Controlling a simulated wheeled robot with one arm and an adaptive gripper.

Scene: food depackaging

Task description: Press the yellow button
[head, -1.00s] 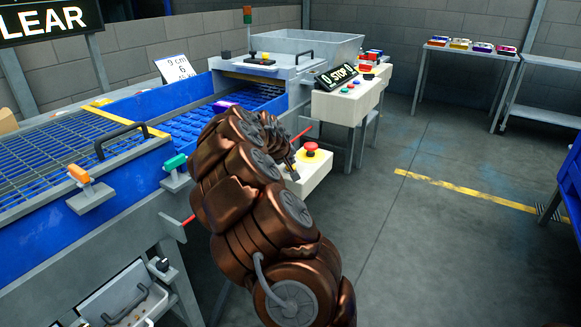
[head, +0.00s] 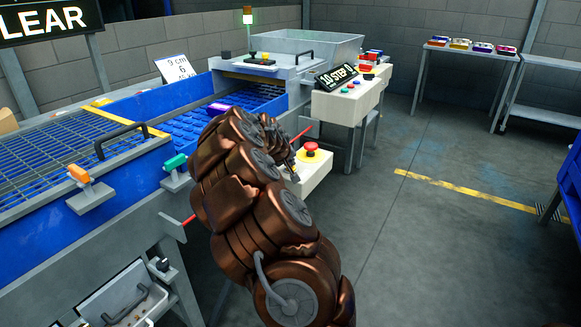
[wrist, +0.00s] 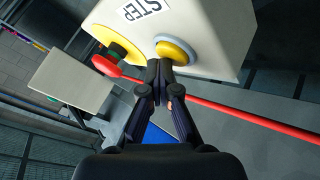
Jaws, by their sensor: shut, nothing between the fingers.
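The yellow button (wrist: 180,50) is a round cap in a grey ring on a pale box (wrist: 215,25) with a STEP label, in the wrist view. My gripper (wrist: 160,66) is shut and empty. Its fingertips overlap the button's lower left edge in the picture; they look at or very near its face, but I cannot tell how firmly they touch. In the head view my arm and gripper (head: 290,165) reach to the pale control box (head: 318,172), and the yellow button is hidden there.
A red mushroom button (head: 311,148) on a yellow base is close beside my gripper. A red rod (wrist: 240,115) passes near the fingers. A purple package (head: 217,108) lies on the blue conveyor (head: 262,97).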

